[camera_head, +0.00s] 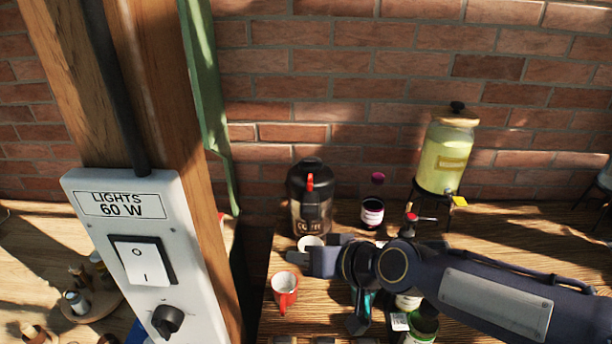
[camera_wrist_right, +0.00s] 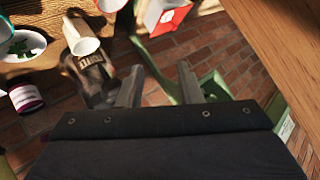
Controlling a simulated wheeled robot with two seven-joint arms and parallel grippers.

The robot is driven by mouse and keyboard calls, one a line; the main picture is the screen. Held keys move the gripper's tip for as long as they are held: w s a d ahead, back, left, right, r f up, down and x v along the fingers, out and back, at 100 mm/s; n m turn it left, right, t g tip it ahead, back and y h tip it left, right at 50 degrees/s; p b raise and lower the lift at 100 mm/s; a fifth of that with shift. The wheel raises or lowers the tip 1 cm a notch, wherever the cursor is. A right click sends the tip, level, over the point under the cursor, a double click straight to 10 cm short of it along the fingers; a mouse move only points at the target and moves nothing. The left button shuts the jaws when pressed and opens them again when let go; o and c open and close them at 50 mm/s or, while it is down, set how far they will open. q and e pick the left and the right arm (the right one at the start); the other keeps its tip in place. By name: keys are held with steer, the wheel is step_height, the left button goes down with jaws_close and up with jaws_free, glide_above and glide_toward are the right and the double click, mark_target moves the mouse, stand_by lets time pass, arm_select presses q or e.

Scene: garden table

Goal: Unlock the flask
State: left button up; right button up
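The flask (camera_head: 309,222) is a dark, upright coffee flask with a red lever (camera_head: 309,183) at its top, standing at the back of the table against the brick wall. In the right wrist view its labelled dark body (camera_wrist_right: 90,80) is left of the fingers and partly covered. My right gripper (camera_head: 291,258) is in front of the flask in the head view; its lower front is partly hidden by the cup. In the right wrist view the two fingers (camera_wrist_right: 158,88) are apart with nothing between them. My left gripper is not in view.
A dark jar (camera_head: 372,213) and a yellow drink dispenser (camera_head: 446,158) are to the right. A wooden post with a light switch panel (camera_head: 146,258) blocks the left.

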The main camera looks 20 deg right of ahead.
steer(key=w+d+m+t+h, duration=0.1)
steer(key=w+m+t+h, duration=0.15)
steer(key=w, duration=0.75)
steer(key=m+t+h, duration=0.2)
steer(key=h, duration=1)
glide_toward(309, 186)
steer(key=x, duration=0.3)
steer(key=shift+a+f, duration=0.1)
steer(key=shift+f, duration=0.05)
steer(key=shift+h, duration=0.25)
steer(key=p+x, duration=0.2)
steer(key=x, duration=0.4)
steer(key=shift+w, duration=0.1)
steer(key=shift+p+x, duration=0.3)
steer(key=shift+x, duration=0.6)
jaws_close()
